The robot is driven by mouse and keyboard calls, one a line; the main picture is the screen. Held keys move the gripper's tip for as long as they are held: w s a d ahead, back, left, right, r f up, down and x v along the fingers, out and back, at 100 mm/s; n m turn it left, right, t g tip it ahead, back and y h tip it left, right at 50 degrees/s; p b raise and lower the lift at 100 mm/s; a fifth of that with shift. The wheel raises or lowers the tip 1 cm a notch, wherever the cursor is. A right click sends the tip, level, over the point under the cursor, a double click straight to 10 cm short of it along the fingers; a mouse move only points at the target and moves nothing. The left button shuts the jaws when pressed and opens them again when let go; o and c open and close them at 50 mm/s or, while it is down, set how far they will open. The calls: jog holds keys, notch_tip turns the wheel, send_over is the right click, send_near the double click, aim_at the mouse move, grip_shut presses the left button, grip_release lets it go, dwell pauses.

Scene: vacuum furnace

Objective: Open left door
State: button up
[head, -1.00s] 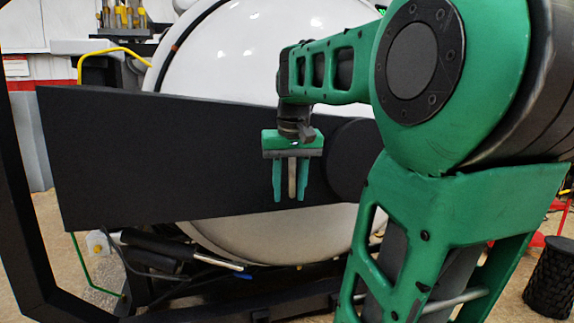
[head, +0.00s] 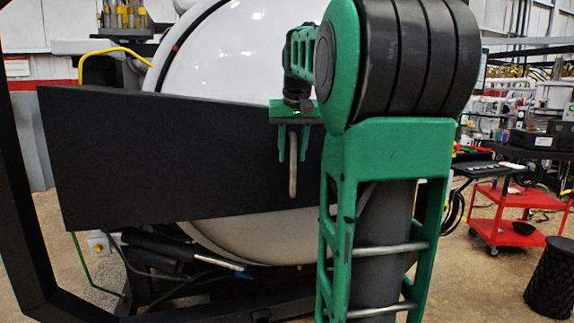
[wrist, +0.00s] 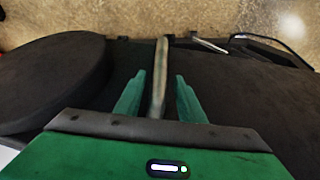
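The large white rounded furnace door (head: 235,55) fills the middle of the head view. A wide black arm plate (head: 150,155) crosses in front of it. A pale metal handle bar (head: 293,175) stands upright in front of the plate's right part. My gripper (head: 293,158) is over the upper part of the bar, with one finger on each side. In the wrist view, the bar (wrist: 160,75) runs between the fingers of my gripper (wrist: 157,73), with gaps visible on both sides. The fingers are open. My arm hides the right part of the door.
A black frame (head: 30,240) stands at the left edge. A black cylinder tool with a blue tip (head: 180,252) lies below the plate. A red cart (head: 510,215) and a black mesh bin (head: 553,280) stand at the right, with bare floor around them.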

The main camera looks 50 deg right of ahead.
aim_at(291, 161)
jog(key=shift+x, duration=1.9)
jog(key=shift+c, duration=0.6)
